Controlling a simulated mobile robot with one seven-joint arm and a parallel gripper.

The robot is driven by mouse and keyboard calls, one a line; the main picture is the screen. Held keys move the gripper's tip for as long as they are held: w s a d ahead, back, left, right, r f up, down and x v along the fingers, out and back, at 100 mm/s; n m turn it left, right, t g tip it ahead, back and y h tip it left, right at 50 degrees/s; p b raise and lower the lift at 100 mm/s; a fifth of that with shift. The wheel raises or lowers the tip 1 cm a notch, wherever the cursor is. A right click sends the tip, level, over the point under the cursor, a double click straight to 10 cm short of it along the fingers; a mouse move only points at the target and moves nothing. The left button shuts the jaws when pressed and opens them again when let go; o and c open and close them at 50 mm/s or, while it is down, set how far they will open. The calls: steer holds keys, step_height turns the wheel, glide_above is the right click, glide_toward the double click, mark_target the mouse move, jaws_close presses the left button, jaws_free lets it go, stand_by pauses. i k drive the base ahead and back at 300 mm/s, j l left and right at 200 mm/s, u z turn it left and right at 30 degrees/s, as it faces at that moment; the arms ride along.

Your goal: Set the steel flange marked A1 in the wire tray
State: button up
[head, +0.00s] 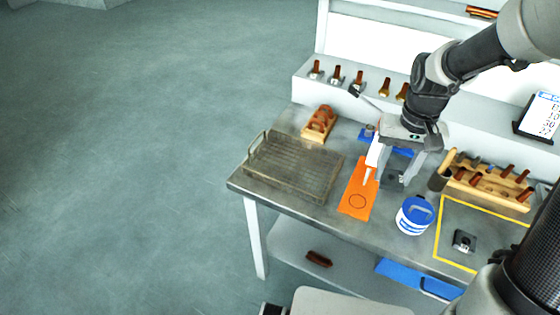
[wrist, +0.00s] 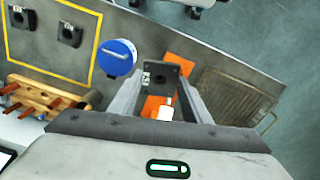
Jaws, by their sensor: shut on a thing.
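My gripper (head: 400,176) is shut on a dark square steel flange (wrist: 168,74) with a round centre hole. The flange shows between the fingertips in the wrist view, with a small pale label at its left edge too small to read. In the head view the held flange (head: 394,180) is partly hidden by the fingers, above the bench to the right of the orange mat (head: 357,191). The wire tray (head: 318,196) is a low mesh tray at the bench's left end, left of my gripper. It looks empty, and also shows at right in the wrist view (wrist: 240,92).
A blue-lidded tub (head: 414,216) is in front of my gripper. More flanges (head: 464,241) lie inside a yellow outline at right.

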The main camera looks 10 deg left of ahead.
mark_target(286, 180)
steer(key=i+j, duration=0.1)
steer(key=j, duration=0.65)
steer(key=i+j+z, duration=0.1)
steer(key=j, duration=0.65)
